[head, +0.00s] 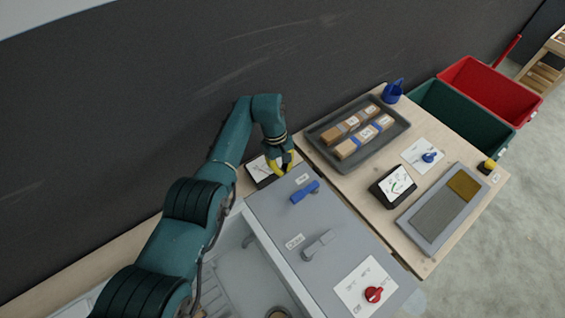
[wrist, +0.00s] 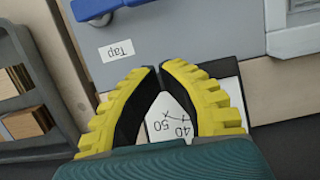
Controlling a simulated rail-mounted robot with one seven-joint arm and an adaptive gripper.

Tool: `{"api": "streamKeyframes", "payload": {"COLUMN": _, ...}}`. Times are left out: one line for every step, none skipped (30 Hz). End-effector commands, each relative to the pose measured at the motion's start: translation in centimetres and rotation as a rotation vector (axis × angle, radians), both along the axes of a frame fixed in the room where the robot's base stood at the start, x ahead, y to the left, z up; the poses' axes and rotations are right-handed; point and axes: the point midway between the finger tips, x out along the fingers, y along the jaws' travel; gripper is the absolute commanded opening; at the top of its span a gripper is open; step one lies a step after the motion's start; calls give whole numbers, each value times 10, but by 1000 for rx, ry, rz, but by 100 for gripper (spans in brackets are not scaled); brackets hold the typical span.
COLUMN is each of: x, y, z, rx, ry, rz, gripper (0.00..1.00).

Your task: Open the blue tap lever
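The blue tap lever (head: 304,192) lies on the grey panel, beside a small "Tap" label (head: 302,178). In the wrist view, part of the blue lever (wrist: 98,9) shows at the top left edge, with the "Tap" label (wrist: 116,51) below it. My gripper (head: 286,170) has yellow fingers and is at the back edge of the panel, up and left of the lever and apart from it. In the wrist view, the fingertips of my gripper (wrist: 160,68) come together with nothing held between them.
A dial gauge (head: 260,170) is close to my gripper. A grey drain lever (head: 318,244) and a red knob (head: 374,294) are on the same panel (head: 270,212). A tray (head: 372,155) with boxes and a black meter (head: 393,187) stand on the wooden table at right.

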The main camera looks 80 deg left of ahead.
Motion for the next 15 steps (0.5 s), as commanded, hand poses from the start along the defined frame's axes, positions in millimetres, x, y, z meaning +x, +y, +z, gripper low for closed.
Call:
{"api": "streamKeyframes", "payload": {"x": 1, "y": -3, "z": -13, "rx": -2, "ry": 1, "rz": -1, "gripper": 0}}
{"api": "streamKeyframes", "payload": {"x": 1, "y": -5, "z": -19, "rx": -2, "ry": 1, "rz": -1, "gripper": 0}}
{"api": "streamKeyframes", "payload": {"x": 2, "y": -7, "z": -29, "rx": -2, "ry": 1, "rz": -1, "gripper": 0}}
{"api": "streamKeyframes", "payload": {"x": 3, "y": -8, "z": -35, "rx": -2, "ry": 1, "rz": -1, "gripper": 0}}
{"api": "streamKeyframes", "payload": {"x": 3, "y": -10, "z": -41, "rx": -2, "ry": 1, "rz": -1, "gripper": 0}}
{"api": "streamKeyframes", "payload": {"x": 7, "y": -15, "z": -36, "rx": 0, "ry": -1, "rz": -3, "gripper": 0}}
{"api": "streamKeyframes", "payload": {"x": 9, "y": -20, "z": -34, "rx": 2, "ry": -1, "rz": -4, "gripper": 0}}
{"api": "streamKeyframes", "payload": {"x": 10, "y": -24, "z": -34, "rx": 0, "ry": -1, "rz": -4, "gripper": 0}}
{"api": "streamKeyframes", "payload": {"x": 11, "y": -29, "z": -34, "rx": 0, "ry": -1, "rz": -4, "gripper": 0}}
{"api": "streamKeyframes", "payload": {"x": 13, "y": -33, "z": -35, "rx": -1, "ry": 0, "rz": -3, "gripper": 0}}
{"api": "streamKeyframes", "payload": {"x": 14, "y": -36, "z": -35, "rx": 0, "ry": -1, "rz": -3, "gripper": 0}}
{"api": "streamKeyframes", "payload": {"x": 16, "y": -40, "z": -35, "rx": 0, "ry": -1, "rz": -3, "gripper": 0}}
{"api": "streamKeyframes", "payload": {"x": 16, "y": -42, "z": -36, "rx": 0, "ry": -1, "rz": -3, "gripper": 0}}
{"api": "streamKeyframes", "payload": {"x": 17, "y": -44, "z": -36, "rx": 0, "ry": 0, "rz": -2, "gripper": 0}}
{"api": "streamKeyframes", "payload": {"x": 18, "y": -45, "z": -36, "rx": 1, "ry": -1, "rz": -2, "gripper": 0}}
